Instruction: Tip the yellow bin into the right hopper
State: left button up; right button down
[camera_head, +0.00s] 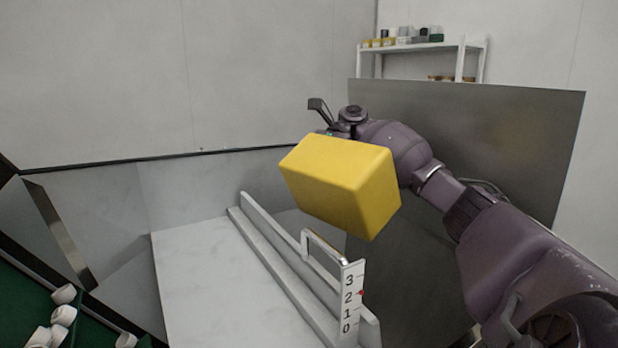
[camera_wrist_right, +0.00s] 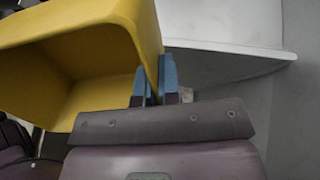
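The yellow bin (camera_head: 340,185) is held up in the air in the head view, strongly tilted, with its closed outside facing the camera. My right gripper is behind it there, its fingers hidden. In the right wrist view the blue fingertips (camera_wrist_right: 155,82) are closed on a side wall of the bin (camera_wrist_right: 85,35). The bin's open mouth faces that camera, and the part of the inside that shows looks empty. Grey metal sheets of the right hopper (camera_head: 470,130) stand behind and below the bin. The hopper's bottom is hidden. My left gripper is not in view.
A white divider with a metal handle (camera_head: 325,243) and a number scale (camera_head: 349,298) stands just below the bin. A white surface (camera_head: 205,275) lies left of it. White caps (camera_head: 63,315) lie on green at lower left. A stocked shelf (camera_head: 420,46) stands behind.

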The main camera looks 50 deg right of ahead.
jog(key=r+h, duration=0.1)
jog(key=h, duration=0.1)
jog(key=a+r+h, duration=0.1)
jog(key=h, duration=0.1)
jog(key=shift+s+a+p, duration=0.15)
jog(key=shift+a+p, duration=0.05)
jog(key=shift+p, duration=0.1)
jog(key=h+p, duration=0.2)
jog(key=h, duration=0.1)
jog(key=shift+a+r, duration=0.15)
jog(key=shift+a, duration=0.1)
jog(key=h+p, duration=0.1)
jog(key=p, duration=0.1)
jog(key=h+p, duration=0.2)
jog(key=shift+d+r+h, duration=0.1)
jog(key=shift+r+h, duration=0.2)
jog(key=shift+f+g+h+p, duration=0.1)
jog(key=shift+g+h+p, duration=0.2)
jog(key=shift+h+p, duration=0.35)
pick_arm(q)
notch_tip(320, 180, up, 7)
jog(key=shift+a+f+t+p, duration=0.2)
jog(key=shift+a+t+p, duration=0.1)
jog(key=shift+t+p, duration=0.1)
pick_arm(e)
jog(key=shift+w+d+f+h, duration=0.1)
jog(key=shift+w+f+h, duration=0.15)
jog(key=shift+h, duration=0.2)
